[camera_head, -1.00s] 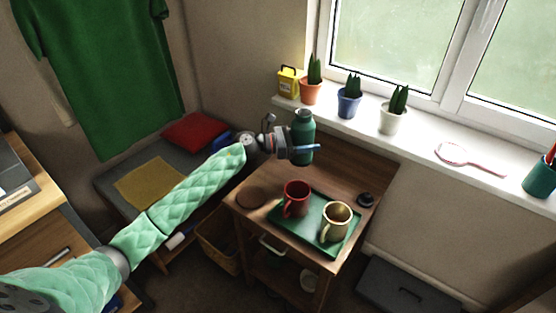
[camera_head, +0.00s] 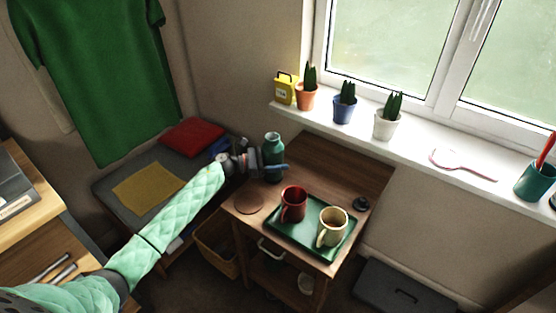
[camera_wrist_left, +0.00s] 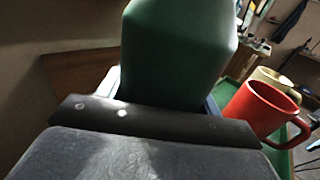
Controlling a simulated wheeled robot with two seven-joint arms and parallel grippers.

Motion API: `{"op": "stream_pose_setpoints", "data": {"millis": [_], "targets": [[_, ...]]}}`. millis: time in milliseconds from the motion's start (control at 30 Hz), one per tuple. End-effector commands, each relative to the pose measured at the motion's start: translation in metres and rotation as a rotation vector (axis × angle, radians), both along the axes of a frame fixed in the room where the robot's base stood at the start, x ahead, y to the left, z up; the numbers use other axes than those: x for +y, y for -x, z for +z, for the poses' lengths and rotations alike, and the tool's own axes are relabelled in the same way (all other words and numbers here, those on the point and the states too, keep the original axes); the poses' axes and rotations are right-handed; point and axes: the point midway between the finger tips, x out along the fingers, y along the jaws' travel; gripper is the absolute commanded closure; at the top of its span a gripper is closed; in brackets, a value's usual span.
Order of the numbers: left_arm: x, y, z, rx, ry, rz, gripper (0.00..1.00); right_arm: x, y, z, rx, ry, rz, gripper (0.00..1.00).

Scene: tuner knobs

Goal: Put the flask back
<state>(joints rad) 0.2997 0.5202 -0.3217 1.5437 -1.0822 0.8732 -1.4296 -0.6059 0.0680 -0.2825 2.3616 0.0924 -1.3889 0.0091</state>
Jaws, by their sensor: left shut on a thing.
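The dark green flask (camera_head: 273,146) is upright at the back left of the small wooden table (camera_head: 345,163). It also fills the middle of the left wrist view (camera_wrist_left: 178,50). My left gripper (camera_head: 274,170) is shut around the flask's lower body. I cannot tell whether the flask's base touches the table top, as the gripper hides it. A round brown coaster (camera_head: 249,203) lies on the table's front left corner, left of the tray. My right gripper is not in view.
A green tray (camera_head: 300,247) on the table holds a red mug (camera_head: 293,204) and a cream mug (camera_head: 331,227), close to the right of the flask. A small black round object (camera_head: 361,203) lies at the right edge. Potted plants (camera_head: 344,103) line the windowsill.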

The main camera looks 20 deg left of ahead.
Motion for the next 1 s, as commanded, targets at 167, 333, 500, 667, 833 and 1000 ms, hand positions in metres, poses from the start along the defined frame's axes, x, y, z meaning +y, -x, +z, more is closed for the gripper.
{"op": "stream_pose_setpoints", "data": {"millis": [167,333,500,667,833,1000], "targets": [[0.0,0.0,-0.005,-0.004,0.001,0.0,0.78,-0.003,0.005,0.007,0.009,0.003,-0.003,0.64],[0.0,0.0,-0.006,-0.002,0.0,0.0,0.78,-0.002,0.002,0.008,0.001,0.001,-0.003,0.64],[0.0,0.0,-0.007,-0.002,0.0,0.0,0.78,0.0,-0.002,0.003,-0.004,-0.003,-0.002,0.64],[0.0,0.0,-0.008,-0.001,0.0,0.0,0.25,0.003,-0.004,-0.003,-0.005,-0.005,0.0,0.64],[0.0,0.0,-0.008,-0.001,0.0,0.0,0.13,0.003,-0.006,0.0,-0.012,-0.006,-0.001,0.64],[0.0,0.0,-0.008,-0.001,0.0,0.0,0.13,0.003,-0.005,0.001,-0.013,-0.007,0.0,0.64]]}}
